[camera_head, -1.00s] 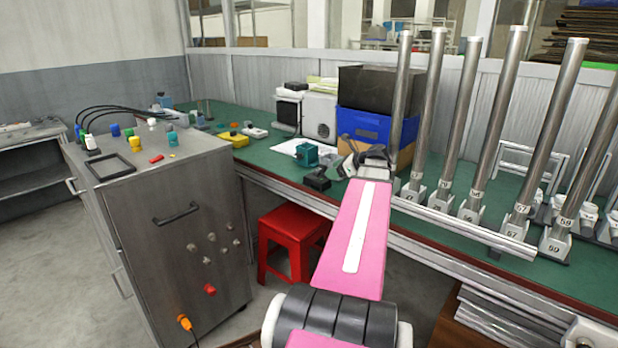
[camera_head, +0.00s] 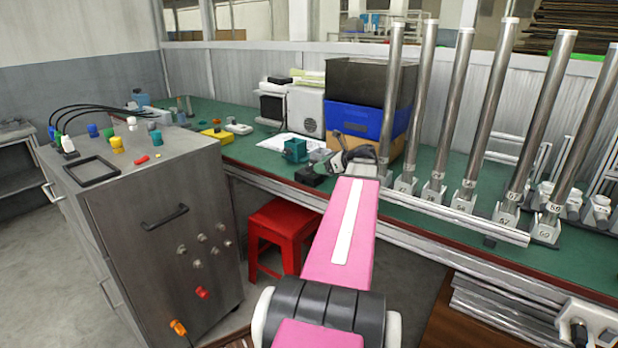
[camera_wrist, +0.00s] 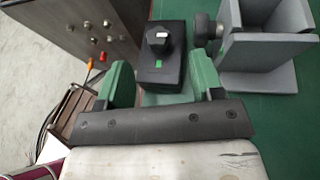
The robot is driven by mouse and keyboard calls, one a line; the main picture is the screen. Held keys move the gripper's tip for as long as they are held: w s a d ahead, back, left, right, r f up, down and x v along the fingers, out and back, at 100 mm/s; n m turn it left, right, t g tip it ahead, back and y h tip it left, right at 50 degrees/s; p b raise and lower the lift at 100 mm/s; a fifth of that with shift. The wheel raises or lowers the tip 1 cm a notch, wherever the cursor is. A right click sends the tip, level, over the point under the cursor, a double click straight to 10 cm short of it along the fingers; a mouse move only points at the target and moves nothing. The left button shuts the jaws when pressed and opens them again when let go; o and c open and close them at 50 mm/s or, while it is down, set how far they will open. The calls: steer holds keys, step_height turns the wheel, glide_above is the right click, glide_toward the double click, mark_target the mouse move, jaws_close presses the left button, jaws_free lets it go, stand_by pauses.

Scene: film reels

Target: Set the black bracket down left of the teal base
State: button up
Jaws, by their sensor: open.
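The black bracket (camera_head: 310,176) lies on the green bench near its front edge, in front of and slightly right of the teal base (camera_head: 296,149). My gripper is open and holds nothing. In the head view its fingers are partly hidden, just right of the bracket. A bluish-grey channel-shaped thing at the wrist view's right may be the teal base; its colour there leaves doubt.
A row of tall metal tubes (camera_head: 467,120) in numbered stands is right of my gripper. A blue bin (camera_head: 358,119) stands behind it. A grey cabinet (camera_head: 150,205) and red stool (camera_head: 283,232) are at the left. Bench left of the teal base holds white paper (camera_head: 277,141).

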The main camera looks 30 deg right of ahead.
mark_target(311, 167)
steer(key=x, duration=0.5)
steer(key=shift+s, duration=0.1)
jaws_close()
steer(key=shift+r, duration=0.1)
